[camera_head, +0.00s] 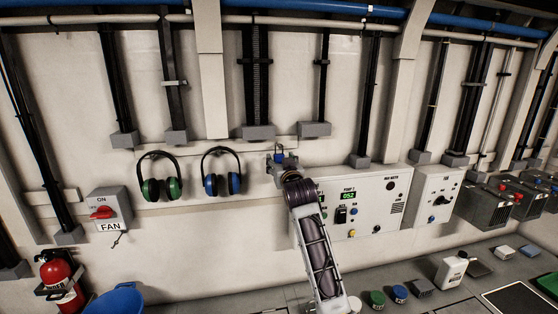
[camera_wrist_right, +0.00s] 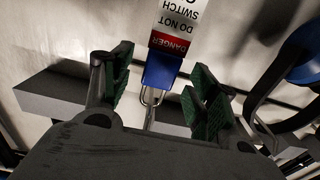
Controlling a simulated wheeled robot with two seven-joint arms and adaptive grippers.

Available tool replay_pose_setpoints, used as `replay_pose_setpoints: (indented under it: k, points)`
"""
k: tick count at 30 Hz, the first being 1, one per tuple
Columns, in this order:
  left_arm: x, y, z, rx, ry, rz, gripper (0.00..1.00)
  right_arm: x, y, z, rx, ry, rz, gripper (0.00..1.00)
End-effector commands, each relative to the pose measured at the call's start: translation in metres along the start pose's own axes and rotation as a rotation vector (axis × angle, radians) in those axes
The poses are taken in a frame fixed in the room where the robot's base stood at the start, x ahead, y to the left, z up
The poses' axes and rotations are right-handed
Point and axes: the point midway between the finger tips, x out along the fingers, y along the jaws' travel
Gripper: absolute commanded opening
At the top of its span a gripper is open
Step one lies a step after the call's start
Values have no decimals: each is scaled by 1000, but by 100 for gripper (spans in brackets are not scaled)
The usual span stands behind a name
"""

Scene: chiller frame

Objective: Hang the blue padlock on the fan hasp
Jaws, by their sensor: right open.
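The blue padlock (camera_head: 279,157) is on the wall at the middle of the head view, right by my right gripper (camera_head: 284,164). In the right wrist view the padlock (camera_wrist_right: 163,72) appears upside down with its metal shackle and a red and white danger tag. The open fingers of my right gripper (camera_wrist_right: 162,60) stand on either side of it, with gaps visible. What the shackle hangs from is unclear. The grey fan switch box (camera_head: 108,207) with a red handle is at the left. A small dark piece (camera_head: 117,240), perhaps the hasp, hangs below its FAN label. My left gripper is out of view.
Green earmuffs (camera_head: 160,178) and blue earmuffs (camera_head: 222,174) hang between the fan box and padlock. A pump panel (camera_head: 368,200) is just right of my arm. A fire extinguisher (camera_head: 60,278) and blue tub (camera_head: 117,300) are low at left.

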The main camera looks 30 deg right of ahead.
Motion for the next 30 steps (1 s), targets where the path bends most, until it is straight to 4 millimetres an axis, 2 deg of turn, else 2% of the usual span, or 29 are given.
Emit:
replay_pose_setpoints:
  k: [6,12,27,30]
  points:
    - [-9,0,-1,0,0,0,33,19,0,-2,-1,-1,1,59]
    - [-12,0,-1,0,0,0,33,28,0,0,0,-1,0,59]
    - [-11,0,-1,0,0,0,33,29,0,0,0,0,0,59]
    - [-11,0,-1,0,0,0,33,29,0,0,0,0,0,47]
